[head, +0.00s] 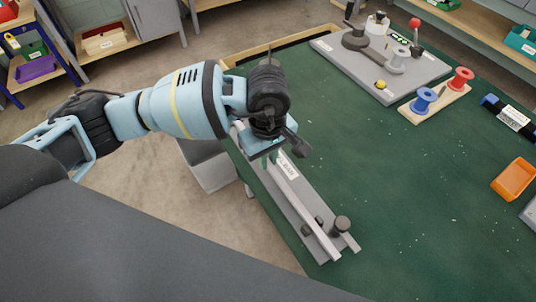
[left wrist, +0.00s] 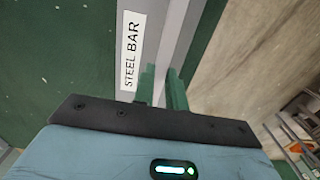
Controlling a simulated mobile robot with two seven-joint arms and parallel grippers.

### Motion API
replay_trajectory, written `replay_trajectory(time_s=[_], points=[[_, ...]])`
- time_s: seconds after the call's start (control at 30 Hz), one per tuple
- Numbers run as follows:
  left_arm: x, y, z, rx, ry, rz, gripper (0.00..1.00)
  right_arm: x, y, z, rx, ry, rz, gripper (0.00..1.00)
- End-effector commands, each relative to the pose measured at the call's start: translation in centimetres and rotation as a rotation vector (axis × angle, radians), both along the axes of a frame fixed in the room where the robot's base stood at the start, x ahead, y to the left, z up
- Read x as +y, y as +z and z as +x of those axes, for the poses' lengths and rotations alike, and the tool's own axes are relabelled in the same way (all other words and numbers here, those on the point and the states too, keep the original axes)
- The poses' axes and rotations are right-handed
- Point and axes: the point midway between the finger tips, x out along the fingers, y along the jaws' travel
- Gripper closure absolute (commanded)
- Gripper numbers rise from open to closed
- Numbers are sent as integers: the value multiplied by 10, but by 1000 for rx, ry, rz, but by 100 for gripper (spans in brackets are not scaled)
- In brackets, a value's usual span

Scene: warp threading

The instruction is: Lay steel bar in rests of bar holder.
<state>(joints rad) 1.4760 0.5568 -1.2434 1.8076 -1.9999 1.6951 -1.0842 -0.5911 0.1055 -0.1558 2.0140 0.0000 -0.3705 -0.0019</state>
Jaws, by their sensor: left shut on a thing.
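The steel bar (head: 312,232) is a long, light grey bar running lengthwise along the bar holder. The bar holder (head: 300,190) is a long grey plate with a white label near its far end and dark round posts near its near end. My left gripper (head: 271,157) is over the far part of the holder. In the left wrist view its green fingertips (left wrist: 162,88) are shut on the bar (left wrist: 188,45), beside the "STEEL BAR" label. The rests are mostly hidden, and I cannot tell whether the bar touches them. My right gripper is not in view.
The green table (head: 420,200) has free room right of the holder. An orange bin (head: 514,179), a spool stand (head: 435,104) with red and blue spools, and a grey fixture board (head: 420,72) stand farther right and back. The table's left edge is close to the holder.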

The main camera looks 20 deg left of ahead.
Motion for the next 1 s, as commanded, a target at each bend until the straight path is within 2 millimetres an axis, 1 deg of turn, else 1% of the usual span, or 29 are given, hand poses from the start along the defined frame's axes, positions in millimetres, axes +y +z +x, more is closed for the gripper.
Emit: replay_trajectory(time_s=[0.2,0.23,0.4,0.73,0.87,1.0], points=[[0,1,1,-4,0,-2,100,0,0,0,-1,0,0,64],[0,1,1,-4,0,-2,83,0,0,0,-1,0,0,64],[0,0,1,-2,0,-2,61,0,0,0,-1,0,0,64],[0,-1,0,2,0,1,61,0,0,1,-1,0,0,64],[0,15,1,-2,-1,0,61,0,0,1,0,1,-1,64],[0,38,1,-4,0,-1,61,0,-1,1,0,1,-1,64]])
